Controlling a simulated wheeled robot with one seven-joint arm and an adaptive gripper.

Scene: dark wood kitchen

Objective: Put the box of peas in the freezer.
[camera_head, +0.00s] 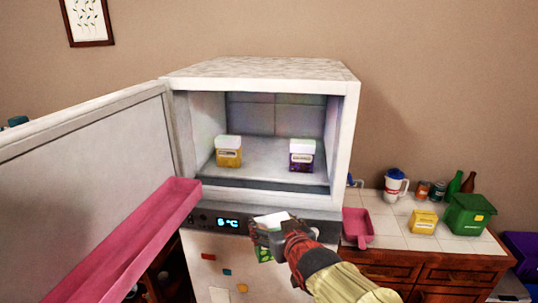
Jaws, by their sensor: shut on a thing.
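My gripper (268,238) is shut on the box of peas (270,218), whose white top shows above the fingers, with a bit of green below. The rest of the box is hidden by the gripper. My gripper holds it in front of the freezer's display panel, below the compartment opening. The freezer (262,182) is white and stands open, its door (80,150) swung out to the left. Inside, a yellow box with a white lid (228,152) stands at the left and a purple box with a white lid (302,156) at the right.
The compartment floor between and in front of the two boxes is clear. A pink shelf (125,250) juts from the door. On the right counter are a pink tray (357,226), a yellow box (423,222), a green bin (468,214), a white jug (395,186) and bottles.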

